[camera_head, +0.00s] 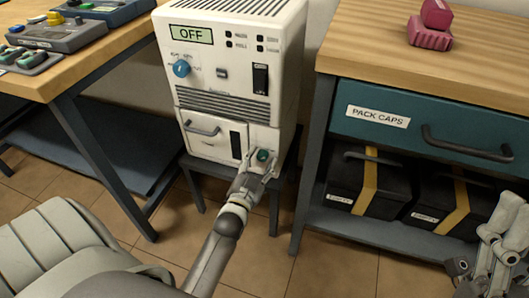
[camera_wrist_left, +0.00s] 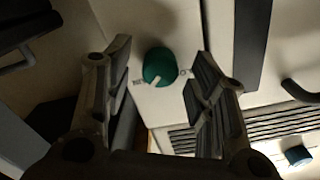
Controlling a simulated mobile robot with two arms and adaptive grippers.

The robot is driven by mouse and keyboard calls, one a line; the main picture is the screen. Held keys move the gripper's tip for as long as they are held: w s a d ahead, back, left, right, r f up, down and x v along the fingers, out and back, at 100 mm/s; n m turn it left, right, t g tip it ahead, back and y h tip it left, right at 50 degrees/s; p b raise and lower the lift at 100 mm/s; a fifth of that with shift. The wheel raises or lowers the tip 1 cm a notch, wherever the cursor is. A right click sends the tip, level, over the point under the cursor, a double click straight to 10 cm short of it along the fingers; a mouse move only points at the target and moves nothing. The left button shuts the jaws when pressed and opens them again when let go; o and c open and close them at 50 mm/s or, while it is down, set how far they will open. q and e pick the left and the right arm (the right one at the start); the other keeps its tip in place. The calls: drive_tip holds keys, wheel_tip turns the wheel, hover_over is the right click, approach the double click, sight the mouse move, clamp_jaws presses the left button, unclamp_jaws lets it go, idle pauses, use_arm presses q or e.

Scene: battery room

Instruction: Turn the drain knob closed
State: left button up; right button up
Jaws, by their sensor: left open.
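The drain knob is a small green knob (camera_head: 263,155) low on the right of the white machine's front (camera_head: 210,100). In the left wrist view the green knob (camera_wrist_left: 158,64) shows a pale pointer mark and small labels to either side. My left gripper (camera_head: 256,168) is at the knob in the head view. In the left wrist view its open fingers (camera_wrist_left: 160,78) stand on either side of the knob, with gaps between; contact is not visible. My right gripper (camera_head: 490,250) is at the lower right, away from the machine; its jaw opening is unclear.
The machine's display (camera_head: 191,35) reads OFF, above a blue dial (camera_head: 182,68) and black switch (camera_head: 260,79). A handle (camera_head: 202,129) sits left of the knob. A workbench with a PACK CAPS drawer (camera_head: 440,137) stands right; another table (camera_head: 110,50) stands left.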

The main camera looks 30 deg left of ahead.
use_arm(q)
drive_tip(key=shift+w, duration=0.3)
drive_tip(key=shift+c, duration=0.2)
